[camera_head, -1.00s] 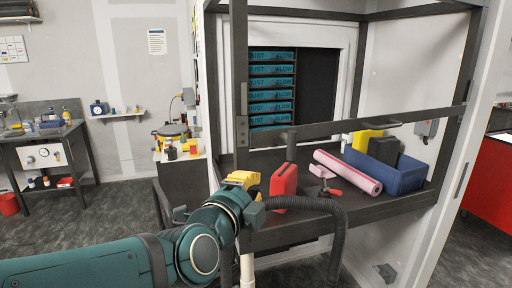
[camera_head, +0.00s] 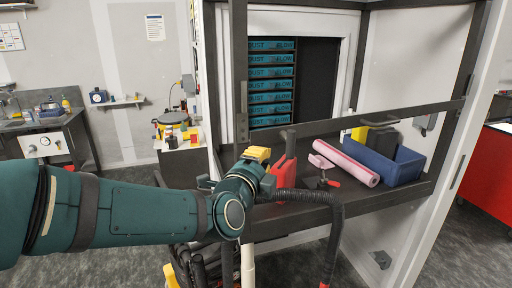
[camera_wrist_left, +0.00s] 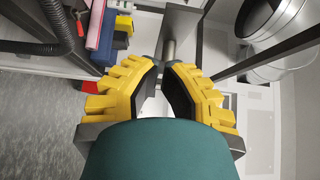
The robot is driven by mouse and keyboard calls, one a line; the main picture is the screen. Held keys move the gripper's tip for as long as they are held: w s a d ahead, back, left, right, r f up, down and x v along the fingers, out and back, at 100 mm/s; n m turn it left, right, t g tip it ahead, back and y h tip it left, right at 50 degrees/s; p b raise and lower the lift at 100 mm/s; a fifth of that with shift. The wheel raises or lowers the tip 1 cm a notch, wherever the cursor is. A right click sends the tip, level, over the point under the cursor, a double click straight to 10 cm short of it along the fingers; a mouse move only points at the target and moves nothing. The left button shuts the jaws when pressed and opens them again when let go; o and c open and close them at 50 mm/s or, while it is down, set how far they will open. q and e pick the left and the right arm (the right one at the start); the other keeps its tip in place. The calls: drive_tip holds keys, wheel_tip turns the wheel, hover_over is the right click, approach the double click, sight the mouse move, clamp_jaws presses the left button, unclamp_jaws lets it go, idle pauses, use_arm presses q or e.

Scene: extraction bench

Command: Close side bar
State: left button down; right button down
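The dark side bar (camera_head: 345,124) runs across the open front of the bench enclosure, from the left post (camera_head: 240,75) to the right side. My left gripper (camera_head: 258,154), with yellow fingers, is just left of and below that handle, in front of the enclosure. In the left wrist view my gripper (camera_wrist_left: 161,68) has its fingers apart. My right gripper is not in view.
Inside stand a red canister (camera_head: 281,180), a pink roll (camera_head: 346,163), a blue bin (camera_head: 395,166) and a small clamp (camera_head: 323,180). A black hose (camera_head: 333,222) hangs in front of the enclosure. A side bench (camera_head: 45,138) stands at the far left.

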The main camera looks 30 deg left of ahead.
use_arm(q)
drive_tip(key=shift+w+a, duration=1.8)
drive_tip(key=w+a+b, duration=0.3)
drive_tip(key=a, duration=0.2)
drive_tip(key=shift+w+a, duration=0.35)
drive_tip(key=shift+w, duration=0.05)
